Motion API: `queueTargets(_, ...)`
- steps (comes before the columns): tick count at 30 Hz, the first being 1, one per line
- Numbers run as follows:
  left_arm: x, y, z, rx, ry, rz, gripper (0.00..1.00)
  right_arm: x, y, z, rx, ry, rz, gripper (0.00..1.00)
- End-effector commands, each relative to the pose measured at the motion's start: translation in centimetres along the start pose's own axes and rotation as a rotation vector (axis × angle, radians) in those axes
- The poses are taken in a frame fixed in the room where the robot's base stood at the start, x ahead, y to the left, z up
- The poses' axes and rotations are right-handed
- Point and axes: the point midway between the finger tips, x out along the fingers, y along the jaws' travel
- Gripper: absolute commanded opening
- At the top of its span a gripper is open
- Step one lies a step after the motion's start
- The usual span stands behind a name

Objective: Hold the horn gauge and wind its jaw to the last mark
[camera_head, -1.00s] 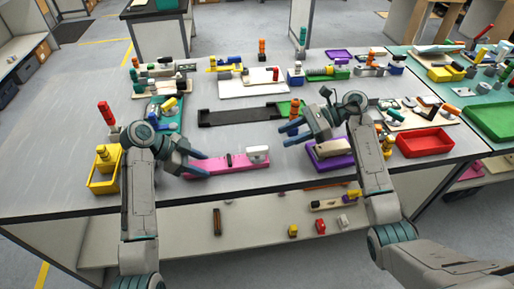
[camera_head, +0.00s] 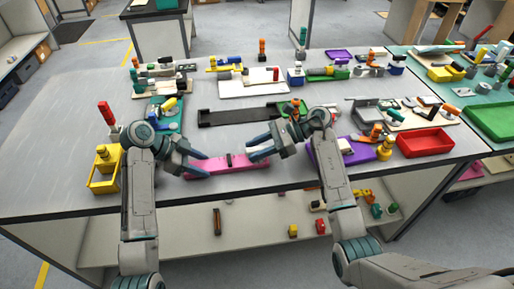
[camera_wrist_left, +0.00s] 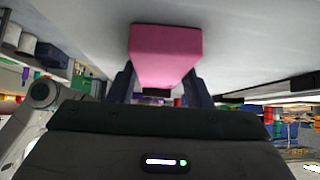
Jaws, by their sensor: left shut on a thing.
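The horn gauge appears to be the long pink bar (camera_head: 226,163) lying near the front of the table. My left gripper (camera_head: 199,165) is shut on its left end. In the left wrist view the pink end (camera_wrist_left: 166,55) sits between the two fingers. My right gripper (camera_head: 252,150) is at the bar's right end, its two blue fingers spread apart. No marks can be made out.
A yellow bin (camera_head: 104,180) stands left of my left arm. A purple tray (camera_head: 326,155) lies close to the right of my right gripper, with a red tray (camera_head: 425,143) beyond it. A black tray (camera_head: 232,117) lies behind the bar. The table's front edge is close.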

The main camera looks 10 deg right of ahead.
Motion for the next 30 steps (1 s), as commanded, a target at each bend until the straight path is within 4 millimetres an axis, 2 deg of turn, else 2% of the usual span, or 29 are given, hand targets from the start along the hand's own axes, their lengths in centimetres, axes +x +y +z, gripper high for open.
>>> queueTargets(1,0.00,0.00,-0.02,0.000,0.000,0.000,0.15,-0.01,0.00,-0.01,0.000,0.000,0.000,0.25)
queueTargets(5,0.00,0.00,-0.02,0.000,0.000,0.000,0.15,-0.02,0.00,-0.01,0.000,0.000,0.000,0.00)
queueTargets(17,0.00,0.01,-0.02,0.000,0.000,0.000,0.15,0.04,0.05,-0.11,0.023,0.002,-0.055,0.00)
queueTargets(30,0.01,0.02,-0.03,0.001,0.001,0.001,0.15,0.13,0.15,-0.05,0.155,0.000,-0.373,0.00)
